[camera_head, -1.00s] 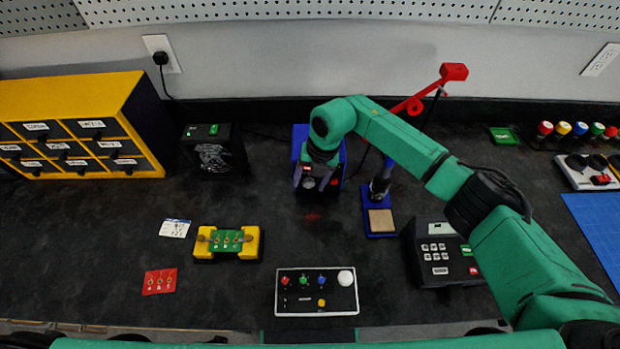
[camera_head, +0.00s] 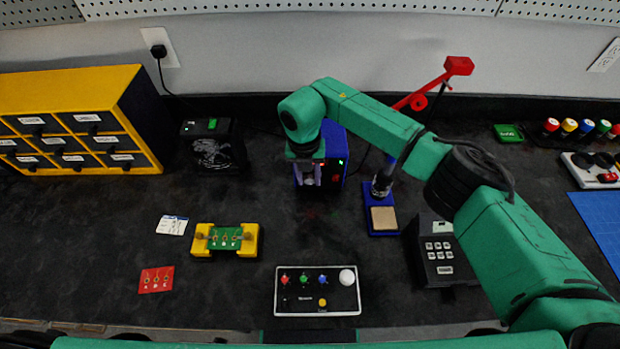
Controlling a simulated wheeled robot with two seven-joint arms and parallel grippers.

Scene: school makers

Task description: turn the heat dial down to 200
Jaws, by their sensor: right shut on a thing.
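The blue and black station box (camera_head: 336,160) stands at the back middle of the bench. A small green display and a red mark show on the right of its front; the digits are too small to read. My right gripper (camera_head: 307,184) is at the left part of that front, shut on what seems to be the heat dial, which its fingers and wrist mostly hide. The dial's setting cannot be read. My left gripper is not in view.
A soldering iron stand with a tan sponge (camera_head: 383,218) is right of the box. A black fan box (camera_head: 212,150) stands left. A green board in a yellow holder (camera_head: 226,240), a button panel (camera_head: 317,290) and a keypad box (camera_head: 440,252) lie nearer.

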